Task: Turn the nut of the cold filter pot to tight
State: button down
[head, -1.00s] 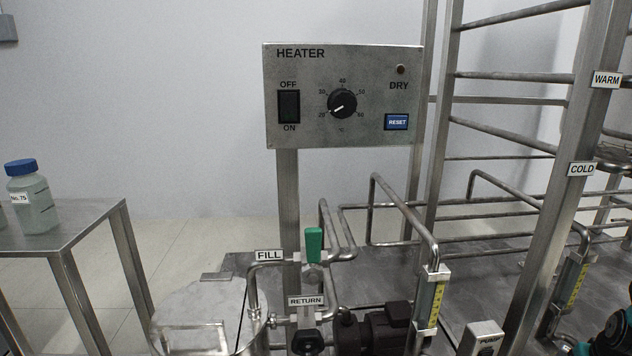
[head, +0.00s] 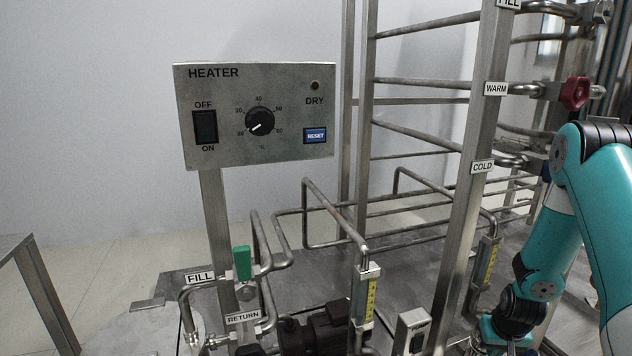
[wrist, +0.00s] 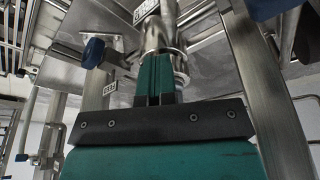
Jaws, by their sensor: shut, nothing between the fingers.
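My gripper (wrist: 155,78) shows in the wrist view with its two teal fingers shut together and nothing between them. A shiny metal cylinder with a flange (wrist: 165,38) stands just beyond the fingertips; I cannot tell whether they touch it, or whether it is the cold filter pot. No nut can be made out clearly in either view. In the head view a COLD label (head: 482,167) is on an upright post, beside a pipe. My teal arm fills the right side there, and its fingers cannot be seen.
In the wrist view a blue knob (wrist: 93,53) is at the upper left, and a steel post (wrist: 262,85) rises close on the right. In the head view the heater panel (head: 290,100), a green-handled valve (head: 242,263), a red knob (head: 575,93) and pipe rails surround the skid.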

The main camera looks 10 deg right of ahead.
jog(key=shift+w+a+f+p, duration=0.2)
jog(key=shift+w+a+f, duration=0.05)
jog(key=shift+a, duration=0.2)
jog(key=shift+w+a+f+p, duration=0.2)
jog(key=shift+a, duration=0.2)
jog(key=shift+w, duration=0.15)
jog(key=shift+a, duration=0.15)
jog(key=shift+s+a+p, duration=0.15)
jog(key=shift+s+p, duration=0.15)
jog(key=shift+p, duration=0.1)
notch_tip(320, 180, up, 6)
jog(key=p, duration=0.5)
jog(key=shift+p, duration=0.3)
jog(key=shift+s+r, duration=0.1)
